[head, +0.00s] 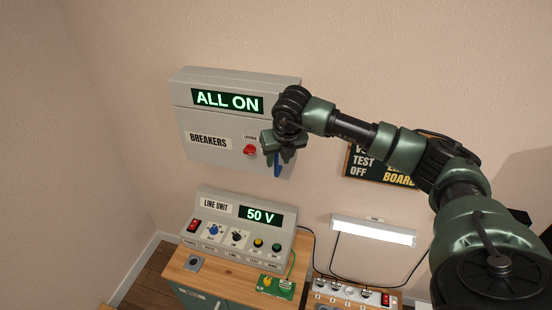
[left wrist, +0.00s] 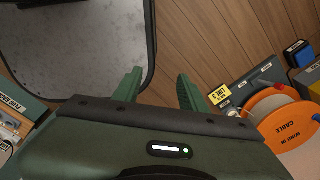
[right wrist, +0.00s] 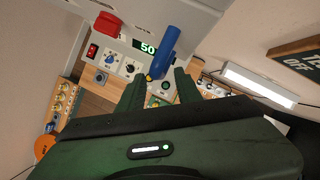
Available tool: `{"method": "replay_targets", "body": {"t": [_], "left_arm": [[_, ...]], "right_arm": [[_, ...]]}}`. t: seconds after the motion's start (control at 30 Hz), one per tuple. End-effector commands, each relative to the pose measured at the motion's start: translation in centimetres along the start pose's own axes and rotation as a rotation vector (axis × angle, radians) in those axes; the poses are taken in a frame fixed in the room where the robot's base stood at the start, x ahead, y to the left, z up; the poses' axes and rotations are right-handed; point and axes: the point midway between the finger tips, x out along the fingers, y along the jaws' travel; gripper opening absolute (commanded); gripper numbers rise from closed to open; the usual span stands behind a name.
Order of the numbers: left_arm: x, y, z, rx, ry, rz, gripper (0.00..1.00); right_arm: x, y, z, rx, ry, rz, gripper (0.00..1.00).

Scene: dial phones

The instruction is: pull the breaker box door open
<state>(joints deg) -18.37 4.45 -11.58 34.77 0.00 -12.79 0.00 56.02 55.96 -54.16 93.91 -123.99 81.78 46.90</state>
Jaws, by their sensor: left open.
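The grey breaker box (head: 183,120) hangs on the wall, with a green "ALL ON" display (head: 227,99) above its "BREAKERS" door (head: 220,157). The door looks closed. A red latch (head: 250,150) is on the door; it also shows in the right wrist view (right wrist: 108,24). A blue handle (head: 278,168) stands at the door's right side. My right gripper (head: 270,143) is at the handle and partly hides it. In the right wrist view its fingers (right wrist: 158,82) are apart, with the blue handle (right wrist: 166,48) between and beyond them. My left gripper (left wrist: 157,82) is open and empty.
Below the box, a line unit (head: 232,230) reading 50 V stands on a wooden bench (head: 220,283). A lit lamp (head: 373,231) and a dark board (head: 395,178) are on the wall to the right. An orange cable reel (left wrist: 280,115) is near my left gripper.

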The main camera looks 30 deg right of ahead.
Motion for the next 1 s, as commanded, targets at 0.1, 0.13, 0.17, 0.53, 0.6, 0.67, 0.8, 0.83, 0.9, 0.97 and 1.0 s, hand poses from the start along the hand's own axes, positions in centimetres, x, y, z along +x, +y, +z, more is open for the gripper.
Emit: {"method": "replay_targets", "body": {"t": [0.1,0.13,0.17,0.53,0.6,0.67,0.8,0.83,0.9,0.97,1.0], "left_arm": [[-0.7,-0.2,0.0,0.001,0.000,-0.002,0.42],[-0.8,-0.3,-0.2,0.001,0.004,-0.003,0.42],[-0.8,-0.3,-0.6,0.001,0.009,-0.004,0.42],[-0.9,-0.9,-3.8,-0.001,0.055,-0.010,0.42],[-0.9,-0.8,-3.3,-0.002,0.048,-0.010,0.42],[-0.9,-0.7,-2.9,-0.002,0.042,-0.009,0.42],[-0.9,-0.7,-2.2,-0.002,0.032,-0.008,0.42],[-0.9,-0.6,-2.1,-0.002,0.031,-0.008,0.42],[-0.9,-0.6,-2.1,-0.002,0.031,-0.008,0.42],[-0.9,-0.6,-2.1,-0.002,0.031,-0.008,0.42],[-0.9,-0.6,-2.1,-0.002,0.031,-0.008,0.42]], "right_arm": [[1.5,0.0,0.0,0.000,0.004,0.000,0.34],[1.8,0.1,0.0,-0.001,0.003,0.001,0.34],[2.1,0.1,0.0,0.000,0.002,0.001,0.34],[2.9,0.0,0.0,-0.001,-0.001,0.001,0.34],[2.9,0.0,0.0,-0.001,-0.001,0.001,0.15],[2.9,0.0,0.0,-0.001,-0.001,0.001,0.00],[2.9,0.0,0.0,-0.001,0.000,0.001,0.00],[2.9,0.0,0.0,-0.001,0.000,0.001,0.00],[2.9,0.0,0.0,-0.001,0.000,0.001,0.00],[2.9,0.0,0.0,-0.001,0.000,0.001,0.00],[2.9,0.0,0.0,-0.001,0.000,0.001,0.00]]}}
